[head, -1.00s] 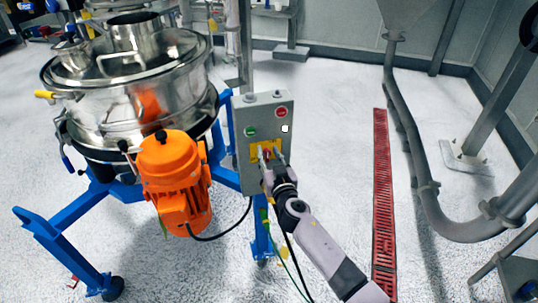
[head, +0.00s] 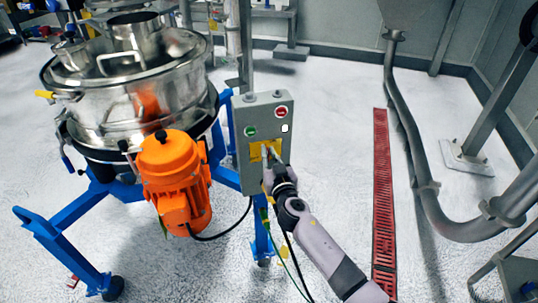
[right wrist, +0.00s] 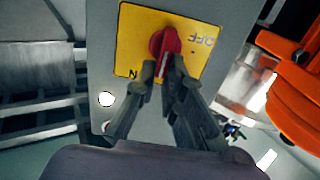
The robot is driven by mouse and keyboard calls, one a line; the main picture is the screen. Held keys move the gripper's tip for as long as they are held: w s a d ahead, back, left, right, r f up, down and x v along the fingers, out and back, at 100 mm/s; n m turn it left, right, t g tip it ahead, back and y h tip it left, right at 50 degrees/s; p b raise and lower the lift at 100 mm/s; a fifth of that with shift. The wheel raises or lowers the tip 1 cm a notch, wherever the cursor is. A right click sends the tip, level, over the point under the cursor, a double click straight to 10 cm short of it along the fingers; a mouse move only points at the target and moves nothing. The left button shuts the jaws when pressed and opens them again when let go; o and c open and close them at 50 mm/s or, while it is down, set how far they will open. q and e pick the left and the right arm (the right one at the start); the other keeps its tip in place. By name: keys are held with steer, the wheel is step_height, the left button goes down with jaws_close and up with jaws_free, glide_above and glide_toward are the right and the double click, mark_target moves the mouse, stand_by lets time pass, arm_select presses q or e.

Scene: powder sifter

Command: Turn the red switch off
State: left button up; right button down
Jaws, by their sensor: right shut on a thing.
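The red switch (right wrist: 166,44) is a round knob on a yellow plate (right wrist: 134,33) fixed to a grey control box (head: 264,113). In the right wrist view, the plate shows upside-down "OFF" lettering at right and part of "ON" at lower left. My right gripper (right wrist: 168,74) is shut on the red switch, its two fingers close together on either side of the knob's handle. In the head view, the right gripper (head: 268,153) reaches the yellow plate from below and hides the knob. My left gripper is not in view.
Above the plate, the box carries a green button (head: 251,131), a red button (head: 281,112) and a white light (head: 285,128). An orange motor (head: 173,180) and a steel sifter (head: 125,105) on blue legs stand to the left.

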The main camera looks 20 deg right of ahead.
steer(key=shift+n, duration=0.3)
steer(key=n, duration=0.2)
steer(key=a+n+b, duration=0.1)
steer(key=n, duration=0.2)
steer(key=n+b, duration=0.1)
steer(key=n, duration=0.2)
steer(key=shift+a+f, duration=0.35)
steer(key=shift+f, duration=0.05)
steer(key=n, duration=0.3)
steer(key=n+b, duration=0.1)
steer(key=shift+a+f+n, duration=0.25)
steer(key=shift+f+n, duration=0.05)
steer(key=shift+f, duration=0.1)
steer(key=n, duration=0.2)
steer(key=f+n, duration=0.1)
steer(key=n, duration=0.1)
steer(key=shift+a+n, duration=0.1)
steer(key=shift+n, duration=0.2)
steer(key=c, duration=1.7)
jaws_free()
